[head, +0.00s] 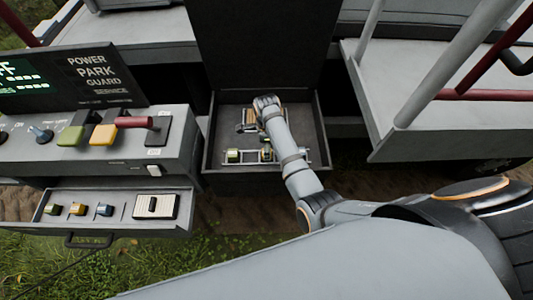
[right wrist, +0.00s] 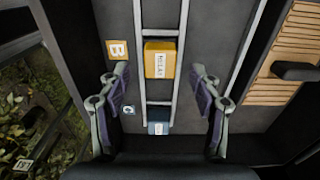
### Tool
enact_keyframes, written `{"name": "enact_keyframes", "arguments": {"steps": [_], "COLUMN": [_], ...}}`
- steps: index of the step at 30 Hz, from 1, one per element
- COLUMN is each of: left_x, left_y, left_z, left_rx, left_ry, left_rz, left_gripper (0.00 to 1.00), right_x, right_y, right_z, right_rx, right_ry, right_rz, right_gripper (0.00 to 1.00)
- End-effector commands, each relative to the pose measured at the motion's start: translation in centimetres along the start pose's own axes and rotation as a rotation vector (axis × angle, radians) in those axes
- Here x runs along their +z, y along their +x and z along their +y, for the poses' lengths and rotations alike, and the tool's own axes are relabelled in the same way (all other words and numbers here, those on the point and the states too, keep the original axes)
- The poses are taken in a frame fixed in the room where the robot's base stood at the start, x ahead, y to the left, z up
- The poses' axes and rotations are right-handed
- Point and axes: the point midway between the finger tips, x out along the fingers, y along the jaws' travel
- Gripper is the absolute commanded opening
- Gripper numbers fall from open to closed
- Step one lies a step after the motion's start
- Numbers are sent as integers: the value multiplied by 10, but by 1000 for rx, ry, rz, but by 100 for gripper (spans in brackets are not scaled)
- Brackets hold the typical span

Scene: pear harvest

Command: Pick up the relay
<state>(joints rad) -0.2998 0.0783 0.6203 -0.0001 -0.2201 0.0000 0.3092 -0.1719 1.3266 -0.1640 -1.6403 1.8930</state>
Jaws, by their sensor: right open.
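A yellow block with a white label that seems to read RELAY (right wrist: 160,62) sits between two grey rails in the right wrist view. My right gripper (right wrist: 160,76) is open, with one finger on each side of the rails and the block between them, apart from both fingers. A smaller blue block (right wrist: 158,127) sits between the same rails, nearer the wrist. In the head view my right arm reaches into an open dark box (head: 212,140), and its fingers are hard to make out. A green block (head: 233,155) shows in that box. My left gripper is out of view.
Letter tags B (right wrist: 118,49) and C (right wrist: 128,110) lie left of the rails. A slatted wooden panel (right wrist: 296,50) with a dark handle is at right. A control console (head: 100,150) and its open drawer (head: 110,228) stand left of the box.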

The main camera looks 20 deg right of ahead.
Motion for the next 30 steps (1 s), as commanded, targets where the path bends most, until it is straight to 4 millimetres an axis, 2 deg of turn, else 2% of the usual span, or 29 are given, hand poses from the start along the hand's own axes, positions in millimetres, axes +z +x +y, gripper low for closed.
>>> {"name": "enact_keyframes", "arguments": {"steps": [1, 3, 6, 12, 25, 30], "left_x": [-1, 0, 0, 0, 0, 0], "left_y": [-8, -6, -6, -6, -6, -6], "left_z": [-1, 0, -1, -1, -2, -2], "left_rx": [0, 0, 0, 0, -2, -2], "left_ry": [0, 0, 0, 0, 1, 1], "left_rz": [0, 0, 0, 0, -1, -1], "left_gripper": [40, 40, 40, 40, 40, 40], "right_x": [0, 0, 0, 0, 0, 0], "right_y": [4, 17, 26, 27, 27, 27], "right_z": [2, 1, 1, 0, 1, 1], "right_rx": [3, 2, 0, -2, -1, -1], "right_ry": [-1, -1, -1, 0, 0, 0], "right_rz": [2, 2, 1, 0, -1, -1], "right_gripper": [64, 64, 64, 64, 7, 5]}}
